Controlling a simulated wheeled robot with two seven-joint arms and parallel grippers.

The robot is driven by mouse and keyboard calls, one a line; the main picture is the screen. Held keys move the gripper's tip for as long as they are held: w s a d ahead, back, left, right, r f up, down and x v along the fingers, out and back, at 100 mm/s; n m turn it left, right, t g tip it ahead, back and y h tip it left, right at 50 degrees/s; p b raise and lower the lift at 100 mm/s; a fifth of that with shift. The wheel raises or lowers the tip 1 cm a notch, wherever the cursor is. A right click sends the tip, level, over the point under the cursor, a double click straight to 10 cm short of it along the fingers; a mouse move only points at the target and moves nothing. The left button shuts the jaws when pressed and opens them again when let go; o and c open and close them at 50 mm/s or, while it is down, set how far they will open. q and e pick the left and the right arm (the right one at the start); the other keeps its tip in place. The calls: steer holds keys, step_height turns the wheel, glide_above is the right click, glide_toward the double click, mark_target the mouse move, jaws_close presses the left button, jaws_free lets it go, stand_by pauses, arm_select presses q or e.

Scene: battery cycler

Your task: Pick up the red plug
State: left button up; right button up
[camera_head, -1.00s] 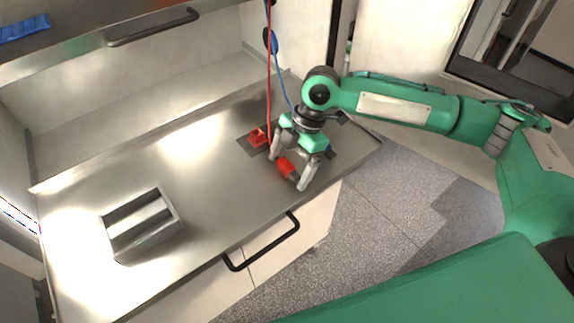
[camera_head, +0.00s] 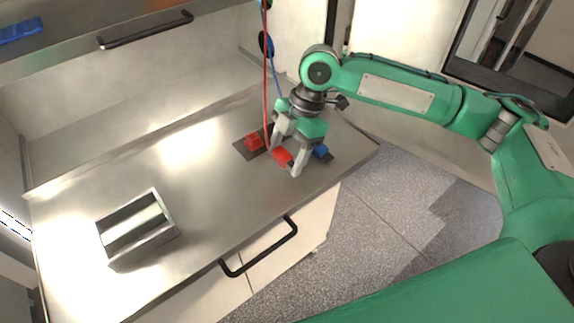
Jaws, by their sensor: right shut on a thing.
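The red plug (camera_head: 281,157) is a small red block between the fingertips of my right gripper (camera_head: 283,160), over the front right of the steel bench top. My right gripper is shut on it, with the fingers pointing down and toward the front. A red cable (camera_head: 266,90) hangs from above and runs down beside the gripper. My left gripper is not in view.
A red socket piece (camera_head: 254,143) sits on a dark mat left of the gripper, and a blue piece (camera_head: 321,152) is to its right. A metal slotted holder (camera_head: 137,229) stands on the bench (camera_head: 207,182) at left. A blue cable (camera_head: 275,70) hangs behind.

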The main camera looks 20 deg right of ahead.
step_height(320, 180, up, 15)
steer(key=b, duration=0.3)
steer(key=m+t+h+p, duration=0.1)
steer(key=m+t, duration=0.4)
steer(key=m, duration=0.8)
glide_above(282, 163)
steer(key=w, duration=0.2)
steer(key=f, duration=0.9)
steer(key=shift+s+d, duration=0.15)
steer(key=shift+d, duration=0.25)
step_height(282, 163, down, 3)
steer(key=m+h, duration=0.1)
steer(key=m, duration=0.2)
steer(key=m+t+h, duration=0.1)
steer(key=m, duration=0.1)
steer(key=shift+a+m, duration=0.1)
steer(key=shift+m, duration=0.3)
steer(key=m, duration=0.2)
steer(key=f+m+h, duration=0.1)
steer(key=m, duration=0.1)
steer(key=f+m+h, duration=0.1)
steer(key=m, duration=0.1)
steer(key=shift+s+a+f, duration=0.15)
steer(key=shift+s+f, duration=0.1)
steer(key=shift+f, duration=0.2)
steer(key=shift+f+b, duration=2.25)
steer(key=shift+b, duration=0.25)
steer(key=o, duration=1)
